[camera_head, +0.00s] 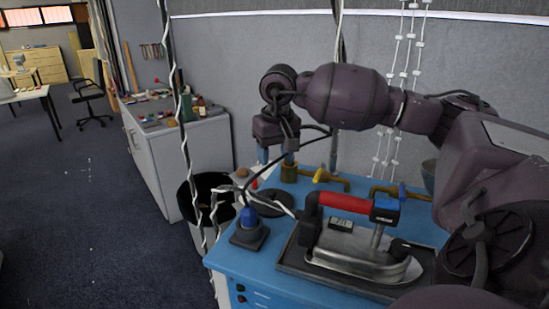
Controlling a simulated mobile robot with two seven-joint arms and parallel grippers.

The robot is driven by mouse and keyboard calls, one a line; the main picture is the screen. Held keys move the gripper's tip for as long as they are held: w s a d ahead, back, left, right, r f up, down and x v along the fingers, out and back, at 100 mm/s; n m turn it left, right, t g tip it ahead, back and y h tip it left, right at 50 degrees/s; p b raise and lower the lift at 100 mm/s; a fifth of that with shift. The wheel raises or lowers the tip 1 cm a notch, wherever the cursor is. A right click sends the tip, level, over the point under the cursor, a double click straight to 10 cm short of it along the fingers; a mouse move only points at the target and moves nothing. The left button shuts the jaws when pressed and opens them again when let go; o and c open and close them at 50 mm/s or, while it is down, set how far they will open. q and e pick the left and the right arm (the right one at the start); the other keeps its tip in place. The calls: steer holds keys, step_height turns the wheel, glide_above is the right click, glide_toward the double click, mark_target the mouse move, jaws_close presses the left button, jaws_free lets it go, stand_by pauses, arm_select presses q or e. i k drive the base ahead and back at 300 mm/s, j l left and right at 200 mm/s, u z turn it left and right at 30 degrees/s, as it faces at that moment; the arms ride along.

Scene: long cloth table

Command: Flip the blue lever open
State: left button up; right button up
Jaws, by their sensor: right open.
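A narrow blue piece (289,157) stands upright just above a brass pipe fitting (290,173) at the back left of the blue bench; it looks like the blue lever. My right gripper (276,150) points down over this corner and is open. One finger is close to the blue piece; I cannot tell whether they touch. The gripper body partly hides the lever. My left gripper is not in view.
An iron with a red handle (345,203) sits on a dark plate in front of the fittings. A blue knob on a square base (248,226) stands at the bench's left. A black bin (206,199) stands beside the bench.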

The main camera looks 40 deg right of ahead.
mark_target(400, 186)
steer(key=k+j, duration=0.2)
steer(key=j, duration=0.2)
steer(key=k+j, duration=0.2)
steer(key=j, duration=0.2)
steer(key=k+j, duration=0.2)
steer(key=j, duration=0.2)
